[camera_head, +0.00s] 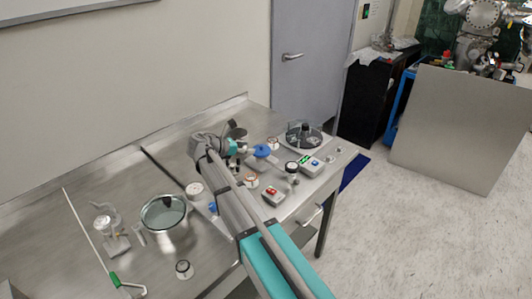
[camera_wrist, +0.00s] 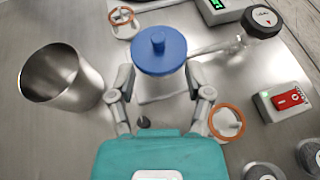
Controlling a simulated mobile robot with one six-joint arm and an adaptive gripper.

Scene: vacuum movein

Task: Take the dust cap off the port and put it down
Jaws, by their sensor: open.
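The blue dust cap (camera_wrist: 158,53) is a round disc with a small raised knob, in the upper middle of the wrist view. It also shows in the head view (camera_head: 262,151) near the back of the steel bench. The port under it is mostly hidden by the cap. My gripper (camera_wrist: 160,78) is open, with a finger at each side just on the near side of the cap. Nothing is held; I cannot tell whether either finger touches the cap. In the head view my gripper (camera_head: 240,148) is partly hidden by my arm.
A steel cup (camera_wrist: 62,78) stands left of my gripper. A ring with an orange seal (camera_wrist: 227,122) lies close to the right finger. A red-switch box (camera_wrist: 283,100) and a black-knobbed valve (camera_wrist: 262,21) are at right.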

